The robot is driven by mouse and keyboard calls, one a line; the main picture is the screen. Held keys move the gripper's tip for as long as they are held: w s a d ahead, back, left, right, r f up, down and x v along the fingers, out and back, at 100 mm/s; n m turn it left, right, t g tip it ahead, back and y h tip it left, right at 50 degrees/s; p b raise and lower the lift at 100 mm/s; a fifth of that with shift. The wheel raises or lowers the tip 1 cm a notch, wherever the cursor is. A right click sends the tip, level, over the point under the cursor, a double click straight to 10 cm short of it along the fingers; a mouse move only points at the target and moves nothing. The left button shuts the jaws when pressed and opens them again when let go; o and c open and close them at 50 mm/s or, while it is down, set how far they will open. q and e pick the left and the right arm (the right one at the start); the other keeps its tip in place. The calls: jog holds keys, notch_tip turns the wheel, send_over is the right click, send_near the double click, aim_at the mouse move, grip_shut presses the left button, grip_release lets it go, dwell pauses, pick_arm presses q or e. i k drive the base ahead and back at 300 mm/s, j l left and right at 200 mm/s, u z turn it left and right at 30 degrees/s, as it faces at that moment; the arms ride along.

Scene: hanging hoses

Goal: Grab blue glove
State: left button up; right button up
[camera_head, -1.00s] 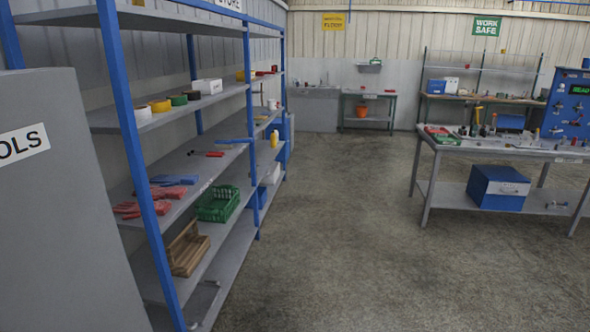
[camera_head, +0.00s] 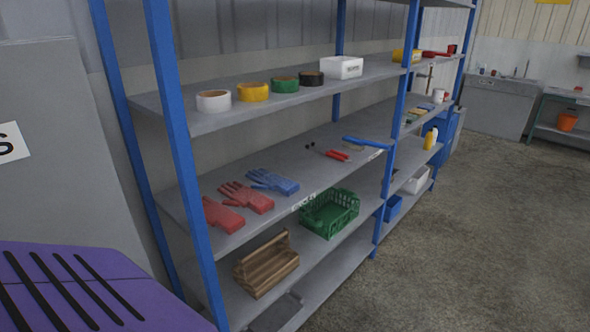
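A blue glove (camera_head: 273,181) lies flat on the middle shelf (camera_head: 318,165) of the blue-and-grey rack. Two red gloves lie to its left on the same shelf, one beside it (camera_head: 247,196) and one nearer the blue post (camera_head: 221,215). No gripper shows in the head view, so nothing tells whether either is open or shut.
Tape rolls (camera_head: 254,92) and a white box (camera_head: 341,67) sit on the shelf above. A green crate (camera_head: 329,213) and a wooden carrier (camera_head: 266,264) stand below. A blue post (camera_head: 186,165) rises at the rack's front left. Open floor (camera_head: 440,250) lies right.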

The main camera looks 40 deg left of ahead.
aim_at(267, 179)
jog(key=i+u, duration=0.25)
jog(key=i, duration=0.2)
jog(key=i+l+u, duration=0.25)
jog(key=i, duration=0.2)
jog(key=i+l+u, duration=0.25)
jog(key=i, duration=0.2)
jog(key=i+l+u, duration=0.25)
jog(key=u, duration=0.2)
jog(key=i+l+u, duration=0.6)
jog(key=l+u, duration=0.35)
jog(key=i+l+u, duration=0.15)
jog(key=l+u, duration=0.3)
